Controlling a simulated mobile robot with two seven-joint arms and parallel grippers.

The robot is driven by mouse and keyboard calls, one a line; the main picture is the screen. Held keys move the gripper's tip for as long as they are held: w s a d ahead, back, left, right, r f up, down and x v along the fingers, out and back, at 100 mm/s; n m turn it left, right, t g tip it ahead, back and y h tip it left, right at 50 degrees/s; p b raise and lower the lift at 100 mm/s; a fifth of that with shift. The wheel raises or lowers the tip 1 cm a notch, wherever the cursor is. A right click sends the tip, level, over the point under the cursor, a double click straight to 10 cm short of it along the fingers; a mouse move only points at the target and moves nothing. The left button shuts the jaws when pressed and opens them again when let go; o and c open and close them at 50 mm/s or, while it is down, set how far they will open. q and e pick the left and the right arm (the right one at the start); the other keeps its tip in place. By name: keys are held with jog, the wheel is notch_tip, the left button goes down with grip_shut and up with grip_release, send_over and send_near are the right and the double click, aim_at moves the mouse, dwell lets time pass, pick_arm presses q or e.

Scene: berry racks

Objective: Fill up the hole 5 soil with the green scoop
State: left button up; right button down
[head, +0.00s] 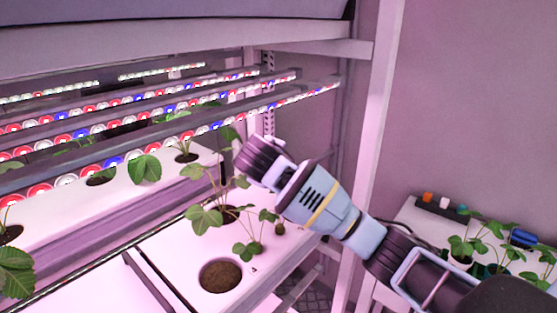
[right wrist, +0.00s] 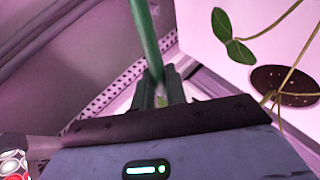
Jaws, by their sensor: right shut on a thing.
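My right gripper (right wrist: 160,92) is shut on the green scoop (right wrist: 146,40), whose straight green handle runs up between the fingers in the right wrist view. The scoop's far end is out of that view. In the head view my right arm reaches in from the right, its wrist over the plants, and I cannot make out the scoop there. A round hole with brown soil (head: 220,276) is at the front of the near white rack tray (head: 165,249). A small mark beside it is too small to read, so I cannot tell which hole is number 5.
Strawberry plants (head: 205,219) grow beside the soil hole, below my right wrist. Rows of lamps (head: 155,111) hang above the rear tray. A rack post (head: 372,130) stands behind my forearm. A side table (head: 408,215) at the right holds potted plants (head: 461,250) and a blue object (head: 523,238).

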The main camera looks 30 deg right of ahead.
jog(key=shift+w+a+f+n+g+h, duration=0.4)
jog(key=shift+w+a+f+n+g, duration=0.15)
jog(key=shift+f, duration=0.25)
jog(key=shift+r, duration=0.1)
dwell(0.3)
jog(key=s+d+r+m+t, duration=0.1)
jog(key=r+m+t+y, duration=0.1)
jog(key=r, duration=0.1)
jog(key=s+d+r+m+t+y, duration=0.1)
jog(key=r, duration=0.1)
jog(key=shift+s+d+r, duration=0.2)
jog(key=shift+s+d, duration=0.1)
jog(key=shift+m, duration=0.25)
